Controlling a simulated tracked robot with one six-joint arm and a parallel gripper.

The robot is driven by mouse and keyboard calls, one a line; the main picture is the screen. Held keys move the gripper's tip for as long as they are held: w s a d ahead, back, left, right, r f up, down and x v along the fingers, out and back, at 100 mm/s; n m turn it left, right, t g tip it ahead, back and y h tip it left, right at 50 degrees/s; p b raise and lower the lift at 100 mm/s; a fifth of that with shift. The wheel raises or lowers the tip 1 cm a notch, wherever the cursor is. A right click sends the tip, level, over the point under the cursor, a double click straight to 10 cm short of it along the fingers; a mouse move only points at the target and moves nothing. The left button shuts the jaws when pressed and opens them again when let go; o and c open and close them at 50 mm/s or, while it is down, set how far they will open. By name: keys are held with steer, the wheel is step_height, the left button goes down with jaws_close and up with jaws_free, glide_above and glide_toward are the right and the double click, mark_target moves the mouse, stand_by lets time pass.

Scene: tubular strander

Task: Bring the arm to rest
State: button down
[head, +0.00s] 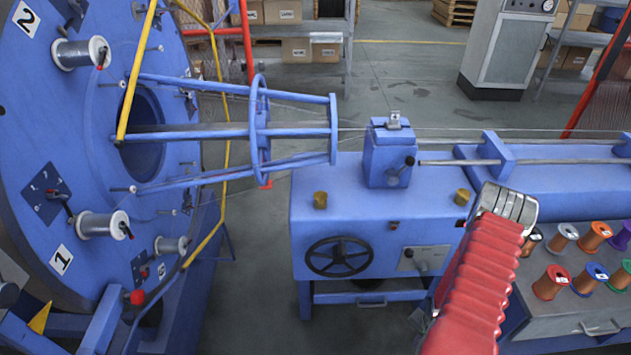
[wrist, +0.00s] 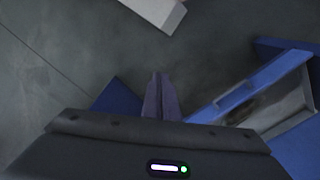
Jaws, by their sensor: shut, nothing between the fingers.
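My arm in its red ribbed sleeve rises from the bottom of the head view, right of centre, and ends there in a silver metal part. I cannot make out the fingers in the head view. In the wrist view my gripper (wrist: 158,77) has its two dark fingers together, with nothing between them. Bare grey floor (wrist: 75,60) shows beyond the fingertips, and they look apart from everything around them.
A blue machine bench (head: 340,205) with a black handwheel (head: 339,257) stands left of my arm. A large blue disc (head: 45,130) with bobbins stands far left.

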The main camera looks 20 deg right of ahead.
steer(key=w+a+r+n+g, duration=0.1)
steer(key=w+a+r+n, duration=0.15)
steer(key=r, duration=0.85)
steer(key=w+a+r+n, duration=0.1)
steer(key=a+r+n, duration=0.15)
steer(key=r, duration=0.85)
steer(key=w+a+r+n+g, duration=0.1)
steer(key=w+a+r, duration=0.15)
steer(key=r, duration=0.75)
steer(key=s+a+r+n+t, duration=0.2)
steer(key=a+r+n+t, duration=0.1)
steer(key=a+r, duration=0.8)
steer(key=s+a+r+n+t, duration=0.3)
steer(key=a+r, duration=0.9)
steer(key=r, duration=0.8)
steer(key=shift+a+r+n+t, duration=0.3)
steer(key=shift+n+t, duration=0.2)
steer(key=shift+t, duration=0.1)
